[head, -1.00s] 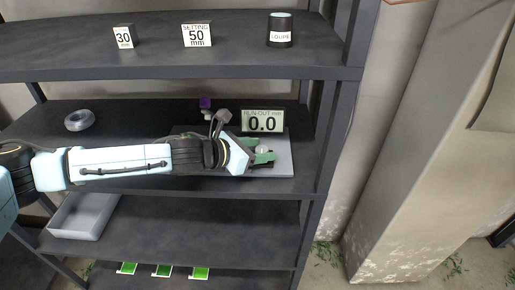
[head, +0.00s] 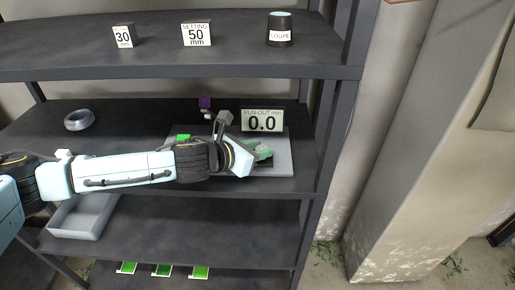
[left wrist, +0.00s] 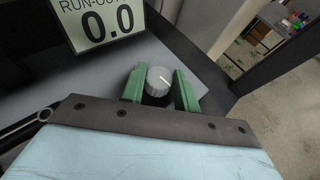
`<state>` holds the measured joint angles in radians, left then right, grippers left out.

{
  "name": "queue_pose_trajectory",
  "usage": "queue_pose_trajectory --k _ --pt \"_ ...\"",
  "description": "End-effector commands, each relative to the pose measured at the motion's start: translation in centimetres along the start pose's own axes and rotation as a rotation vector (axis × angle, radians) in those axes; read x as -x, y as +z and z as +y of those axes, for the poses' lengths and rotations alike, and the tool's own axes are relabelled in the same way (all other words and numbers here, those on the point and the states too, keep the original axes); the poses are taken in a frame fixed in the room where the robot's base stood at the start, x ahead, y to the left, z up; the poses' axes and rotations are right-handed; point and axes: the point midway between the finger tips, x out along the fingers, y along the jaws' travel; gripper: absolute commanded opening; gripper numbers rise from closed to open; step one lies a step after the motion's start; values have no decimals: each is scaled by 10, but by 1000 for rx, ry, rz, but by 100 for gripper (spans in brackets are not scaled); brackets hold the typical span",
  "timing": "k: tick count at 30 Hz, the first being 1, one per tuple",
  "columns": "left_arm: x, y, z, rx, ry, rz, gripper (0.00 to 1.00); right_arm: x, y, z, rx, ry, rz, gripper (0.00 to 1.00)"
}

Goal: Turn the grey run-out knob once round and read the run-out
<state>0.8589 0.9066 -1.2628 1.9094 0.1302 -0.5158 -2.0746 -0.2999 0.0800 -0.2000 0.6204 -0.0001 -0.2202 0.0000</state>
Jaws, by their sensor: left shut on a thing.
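The grey run-out knob (left wrist: 158,80) sits between the green fingers of my left gripper (left wrist: 160,88) in the left wrist view. The gripper is shut on it, and a pale pointer line shows on the knob's face. In the head view my left gripper (head: 262,153) is at the grey base plate (head: 285,158), and the knob is mostly hidden there. The run-out display (head: 262,120) stands behind the knob and reads 0.0; it also shows in the left wrist view (left wrist: 100,22). My right gripper is in neither view.
The upper shelf holds a 30 sign (head: 123,37), a setting 50 mm sign (head: 197,35) and a loupe (head: 280,30). A grey tray (head: 80,218) and green cards (head: 162,270) are lower. A shelf post (head: 335,110) stands right.

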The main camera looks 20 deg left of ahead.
Motion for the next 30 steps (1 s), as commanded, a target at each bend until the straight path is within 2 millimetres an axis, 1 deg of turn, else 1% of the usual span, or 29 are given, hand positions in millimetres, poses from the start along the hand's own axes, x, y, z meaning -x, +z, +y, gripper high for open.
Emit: queue_pose_trajectory --k 1,9,30 --pt "0 -2 -3 16 28 2 8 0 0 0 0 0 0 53" --pt "-1 0 -7 110 250 0 8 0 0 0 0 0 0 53" --pt "-7 2 -14 364 866 4 8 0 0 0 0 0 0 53"
